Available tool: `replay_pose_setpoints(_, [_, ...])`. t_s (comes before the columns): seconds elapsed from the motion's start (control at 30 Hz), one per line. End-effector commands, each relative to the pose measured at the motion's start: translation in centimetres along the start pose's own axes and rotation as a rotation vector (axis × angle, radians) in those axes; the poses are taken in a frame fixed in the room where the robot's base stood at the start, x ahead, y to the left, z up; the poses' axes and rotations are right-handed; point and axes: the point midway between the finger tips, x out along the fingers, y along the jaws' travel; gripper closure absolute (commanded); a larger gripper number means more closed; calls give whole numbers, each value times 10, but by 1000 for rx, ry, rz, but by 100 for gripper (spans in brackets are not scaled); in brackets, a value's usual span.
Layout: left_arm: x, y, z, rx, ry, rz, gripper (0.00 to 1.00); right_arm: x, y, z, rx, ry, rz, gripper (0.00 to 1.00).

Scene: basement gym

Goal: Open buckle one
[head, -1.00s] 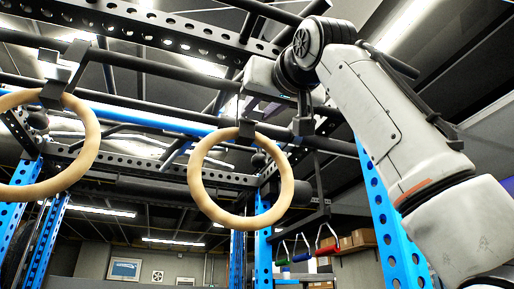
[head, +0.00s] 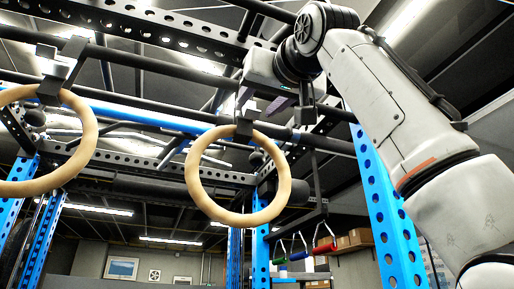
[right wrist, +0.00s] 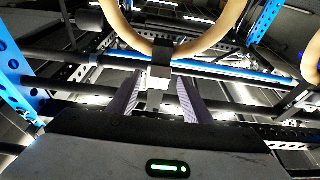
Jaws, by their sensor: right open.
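Two wooden rings hang in the head view, a left ring (head: 88,135) and a right ring (head: 283,180), each from a dark strap. No label shows which is buckle one. My right gripper (head: 279,103) is open, up beside the right ring's buckle. In the right wrist view, its two purplish fingers (right wrist: 157,80) stand apart with a pale grey buckle (right wrist: 157,82) between them, just above the ring strap (right wrist: 162,52). Contact cannot be told. My left gripper is not in view.
Dark overhead bars (head: 120,95) and perforated beams (head: 150,30) run close around my right gripper. A blue upright (head: 385,210) stands beside my right arm. Coloured handles (head: 300,255) hang lower down, near boxes on a shelf (head: 355,238).

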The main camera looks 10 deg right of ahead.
Motion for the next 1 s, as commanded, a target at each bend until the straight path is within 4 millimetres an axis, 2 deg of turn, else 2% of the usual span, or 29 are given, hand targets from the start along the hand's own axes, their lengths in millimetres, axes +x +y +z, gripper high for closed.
replay_pose_setpoints(0.3, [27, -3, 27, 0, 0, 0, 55, -64, 0, 3, -1, 6, -1, 55])
replay_pose_setpoints(0.5, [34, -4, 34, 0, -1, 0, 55, -90, 0, 1, -1, 4, 0, 55])
replay_pose_setpoints(0.67, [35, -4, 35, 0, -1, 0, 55, -96, 0, 0, -1, 2, 1, 55])
replay_pose_setpoints(1.0, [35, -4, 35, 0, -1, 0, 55, -96, 0, 0, -1, 1, 0, 55])
